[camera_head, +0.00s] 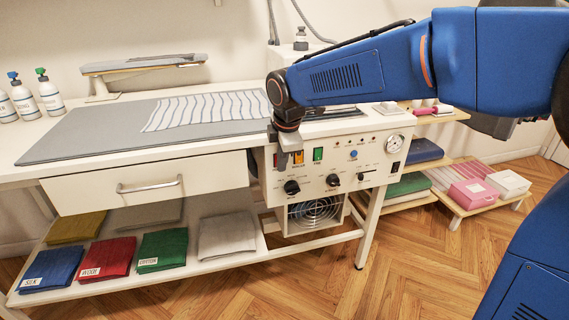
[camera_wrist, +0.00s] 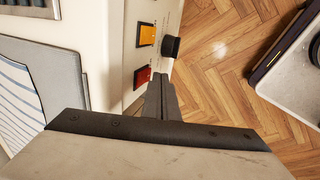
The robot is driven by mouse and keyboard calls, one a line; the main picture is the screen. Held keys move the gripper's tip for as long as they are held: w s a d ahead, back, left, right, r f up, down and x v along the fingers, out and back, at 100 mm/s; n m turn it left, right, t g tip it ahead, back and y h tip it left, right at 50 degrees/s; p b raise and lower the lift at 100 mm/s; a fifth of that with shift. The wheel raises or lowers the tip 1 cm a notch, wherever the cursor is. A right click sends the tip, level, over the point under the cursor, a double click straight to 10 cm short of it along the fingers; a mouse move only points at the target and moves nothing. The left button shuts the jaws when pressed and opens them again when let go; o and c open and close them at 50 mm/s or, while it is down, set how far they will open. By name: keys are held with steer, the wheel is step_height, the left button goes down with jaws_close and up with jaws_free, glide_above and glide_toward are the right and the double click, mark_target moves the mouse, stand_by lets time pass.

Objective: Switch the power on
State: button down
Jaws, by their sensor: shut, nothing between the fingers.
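The white control panel (camera_head: 340,165) is on the front of the ironing table. It carries an orange rocker switch (camera_head: 298,157), a green one (camera_head: 318,154) and black knobs. My gripper (camera_head: 283,163) is in front of the panel's upper left corner. In the wrist view my gripper's fingers (camera_wrist: 161,80) are shut and empty, with their tips close to a red rocker switch (camera_wrist: 143,76). I cannot tell whether they touch it. The orange switch (camera_wrist: 147,35) and a black knob (camera_wrist: 171,46) lie beyond. The labels are too small to read, so which switch is the power is unclear.
A white drawer (camera_head: 150,183) with a metal handle is left of the panel. A striped cloth (camera_head: 208,109) lies on the grey ironing mat (camera_head: 75,130). Below are a fan (camera_head: 315,212) and folded fabrics (camera_head: 105,257). The wooden floor (camera_head: 400,265) in front is clear.

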steer(key=shift+w+a, duration=0.1)
steer(key=shift+w, duration=0.2)
steer(key=shift+w+f, duration=0.15)
steer(key=shift+w, duration=0.05)
steer(key=shift+a, duration=0.1)
stand_by(0.3)
steer(key=shift+r, duration=0.85)
steer(key=shift+s, duration=0.1)
